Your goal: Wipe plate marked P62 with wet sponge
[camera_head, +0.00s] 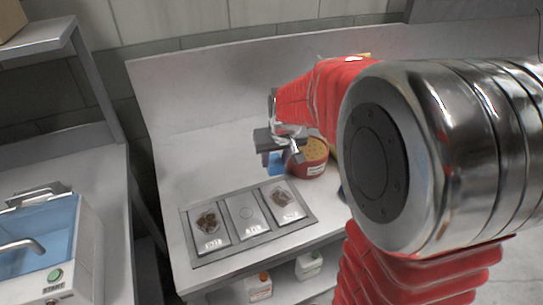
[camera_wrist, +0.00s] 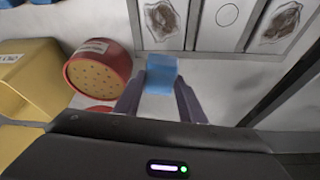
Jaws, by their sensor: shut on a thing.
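My gripper (camera_head: 278,148) is shut on a blue sponge (camera_head: 276,163) and holds it over the counter, just behind the plate frame. In the wrist view the sponge (camera_wrist: 161,75) sits between the two fingers (camera_wrist: 160,92). Three plates lie in a grey frame (camera_head: 252,254). The left plate (camera_head: 211,243) and the right plate (camera_head: 284,213) carry brown stains. The middle plate (camera_head: 247,222) shows only a circle. Their labels are too small to read, so I cannot tell which is P62. The sponge appears apart from the plates.
A red round tub (camera_head: 313,158) with a yellow perforated top stands right of my gripper. A yellow bin (camera_wrist: 30,80) shows in the wrist view. Bottles (camera_head: 259,289) stand on the shelf below. A blue-windowed box (camera_head: 45,240) is at the left.

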